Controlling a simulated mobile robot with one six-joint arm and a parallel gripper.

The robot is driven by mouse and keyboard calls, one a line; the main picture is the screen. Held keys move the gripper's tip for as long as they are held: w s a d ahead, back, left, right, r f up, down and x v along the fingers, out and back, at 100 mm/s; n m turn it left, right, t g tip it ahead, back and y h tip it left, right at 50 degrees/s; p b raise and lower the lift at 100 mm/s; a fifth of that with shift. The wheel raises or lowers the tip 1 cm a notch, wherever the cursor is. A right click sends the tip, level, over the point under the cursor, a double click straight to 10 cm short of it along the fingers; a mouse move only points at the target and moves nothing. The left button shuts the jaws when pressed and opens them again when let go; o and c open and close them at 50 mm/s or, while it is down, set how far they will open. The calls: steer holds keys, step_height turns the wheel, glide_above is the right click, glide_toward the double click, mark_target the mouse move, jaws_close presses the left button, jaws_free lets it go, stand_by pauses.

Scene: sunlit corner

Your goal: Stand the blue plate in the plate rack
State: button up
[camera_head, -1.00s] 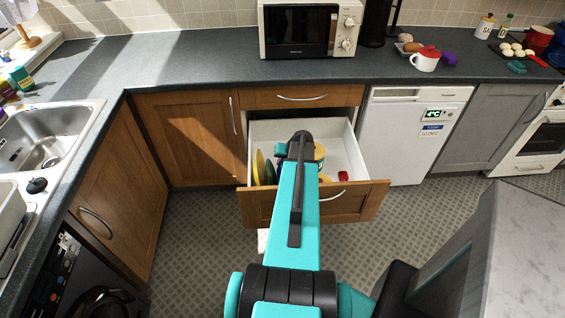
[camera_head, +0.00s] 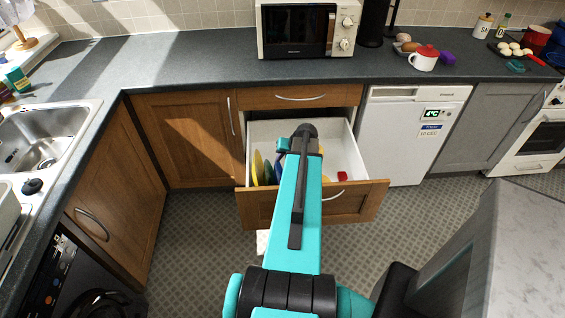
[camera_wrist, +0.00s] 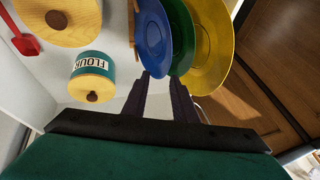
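The blue plate (camera_wrist: 152,38) stands on edge in the open drawer (camera_head: 345,152), beside the green plate (camera_wrist: 181,38) and the yellow plate (camera_wrist: 211,50). A narrow wooden piece (camera_wrist: 132,25) beside the blue plate may be part of the rack; the rest of the rack is hidden. In the wrist view my gripper (camera_wrist: 160,78) has its fingers apart, with the blue plate's near rim at the fingertips. I cannot tell whether they touch it. In the head view my arm hides the gripper and most of the blue plate.
A flour tin (camera_wrist: 92,78) and a wooden-lidded container (camera_wrist: 60,18) stand in the drawer on the other side from the plates. A red object (camera_head: 342,176) lies near the drawer front. The drawer walls stand close around. The counter (camera_head: 200,60) above holds a microwave (camera_head: 297,30).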

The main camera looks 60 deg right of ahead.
steer(key=b+v, duration=0.1)
steer(key=v, duration=0.8)
steer(key=shift+b, duration=0.35)
steer(key=shift+w+f, duration=0.1)
steer(key=shift+f, duration=0.05)
stand_by(0.7)
steer(key=w+a+f+n+g+y, duration=0.1)
steer(key=w+a+f+n, duration=0.2)
steer(key=w+a, duration=0.8)
steer(key=w+a+f+n+g+y, duration=0.15)
steer(key=w+a+f, duration=0.4)
steer(key=a, duration=0.85)
steer(key=w+a+f+n+g, duration=0.15)
steer(key=a+n, duration=0.25)
steer(key=a, duration=1.1)
steer(key=w+a+f+n+g, duration=0.1)
steer(key=w+a+f+n, duration=0.15)
steer(key=a, duration=1.35)
steer(key=s+f+g, duration=0.3)
steer(key=s+f, duration=0.6)
steer(key=s, duration=0.4)
steer(key=s+f+g, duration=0.3)
steer(key=s+f, duration=0.6)
steer(key=s, duration=0.5)
steer(key=shift+n, duration=0.4)
